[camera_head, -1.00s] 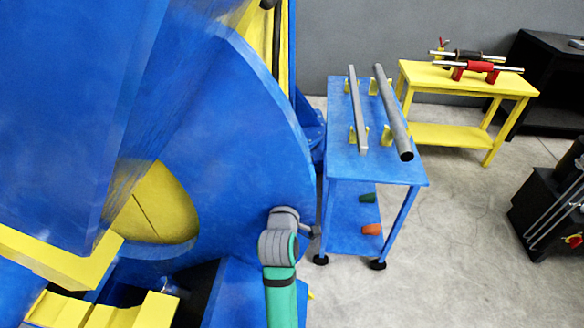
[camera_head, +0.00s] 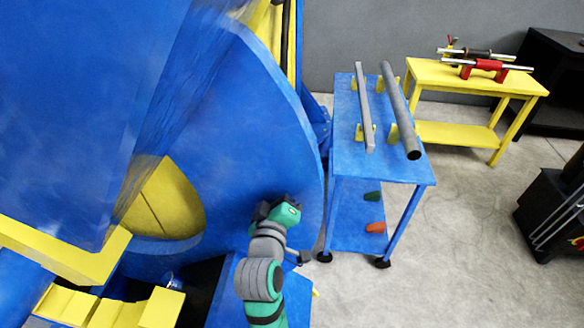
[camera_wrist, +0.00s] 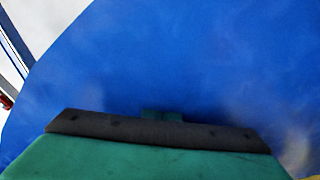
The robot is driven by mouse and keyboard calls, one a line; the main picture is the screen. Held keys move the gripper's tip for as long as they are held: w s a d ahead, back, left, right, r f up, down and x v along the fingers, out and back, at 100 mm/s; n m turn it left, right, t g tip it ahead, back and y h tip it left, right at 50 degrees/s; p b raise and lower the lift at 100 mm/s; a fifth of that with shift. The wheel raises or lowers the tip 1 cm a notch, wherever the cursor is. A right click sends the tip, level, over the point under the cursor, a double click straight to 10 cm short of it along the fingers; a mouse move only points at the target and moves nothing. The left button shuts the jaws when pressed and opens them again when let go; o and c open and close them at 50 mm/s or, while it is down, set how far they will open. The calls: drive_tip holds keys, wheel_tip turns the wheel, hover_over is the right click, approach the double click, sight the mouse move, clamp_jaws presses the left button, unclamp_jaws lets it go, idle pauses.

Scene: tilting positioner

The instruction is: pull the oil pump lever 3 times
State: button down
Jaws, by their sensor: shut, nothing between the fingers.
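My gripper (camera_wrist: 162,115) is shut and empty. In the wrist view its dark bar and green housing fill the bottom, in front of a broad blue surface. In the head view my green and grey arm rises at the lower middle, with the wrist end in front of the big blue disc of the positioner (camera_head: 270,110). The fingertips cannot be made out there. I cannot make out the oil pump lever in either view. The gap between my gripper and the blue surface cannot be judged.
A blue trolley (camera_head: 385,168) with two grey bars stands right of the positioner. A yellow bench (camera_head: 440,78) with red-holdered tools is behind it. The concrete floor (camera_head: 455,255) between is clear.

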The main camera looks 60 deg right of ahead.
drive_tip(key=shift+v, duration=1.1)
